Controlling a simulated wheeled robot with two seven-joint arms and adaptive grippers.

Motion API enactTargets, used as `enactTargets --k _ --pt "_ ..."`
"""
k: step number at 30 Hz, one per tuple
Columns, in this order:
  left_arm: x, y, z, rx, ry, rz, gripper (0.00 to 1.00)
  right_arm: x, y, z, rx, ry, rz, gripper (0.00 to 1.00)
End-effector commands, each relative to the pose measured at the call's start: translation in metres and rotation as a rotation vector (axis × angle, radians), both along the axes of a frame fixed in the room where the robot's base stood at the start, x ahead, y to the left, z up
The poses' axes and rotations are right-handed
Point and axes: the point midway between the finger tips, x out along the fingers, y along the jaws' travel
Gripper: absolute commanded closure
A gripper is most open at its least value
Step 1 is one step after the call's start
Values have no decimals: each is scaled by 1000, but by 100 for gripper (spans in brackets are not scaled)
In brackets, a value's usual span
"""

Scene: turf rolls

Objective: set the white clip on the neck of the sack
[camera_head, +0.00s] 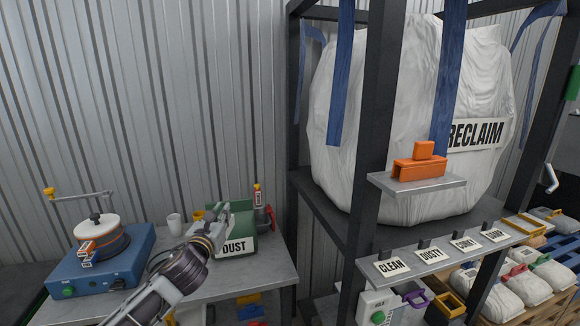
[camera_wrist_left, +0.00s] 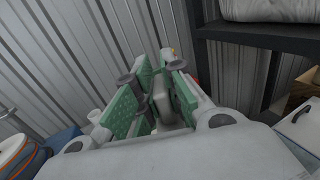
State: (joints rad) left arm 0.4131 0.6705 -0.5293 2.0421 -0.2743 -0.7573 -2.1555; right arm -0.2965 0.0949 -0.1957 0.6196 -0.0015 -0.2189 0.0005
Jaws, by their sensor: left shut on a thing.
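My left gripper (camera_head: 224,212) is over the green bin labelled DUST (camera_head: 236,244) on the grey table. In the left wrist view its green-padded fingers (camera_wrist_left: 155,100) are closed around a pale grey-white piece (camera_wrist_left: 162,102). It looks like the white clip, but its shape is mostly hidden between the pads. Several small white sacks (camera_head: 500,288) lie at the lower right, some with coloured clips at their necks. I cannot tell which one is the task's sack. My right gripper is not in view.
A white cup (camera_head: 174,223) stands beside the bin. A dark rack post (camera_head: 371,130) and a grey shelf (camera_head: 418,183) with an orange block (camera_head: 420,168) stand right, before the big RECLAIM bag (camera_head: 420,110).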

Motion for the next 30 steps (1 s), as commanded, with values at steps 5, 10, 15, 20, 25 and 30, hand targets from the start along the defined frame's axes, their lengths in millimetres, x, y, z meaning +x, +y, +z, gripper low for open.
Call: enactTargets --k 5,10,15,20,25,30 --pt "-17 -1 -7 -4 2 8 100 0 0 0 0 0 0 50" --pt "-31 0 -19 -1 3 19 100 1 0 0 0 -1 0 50" --pt "-45 1 -36 -1 3 29 100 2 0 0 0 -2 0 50" --pt "-58 3 -54 0 2 38 100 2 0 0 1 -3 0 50" --pt "-70 5 -75 -1 3 47 100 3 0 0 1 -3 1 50" --pt "-83 8 -100 0 4 55 100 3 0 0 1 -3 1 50"
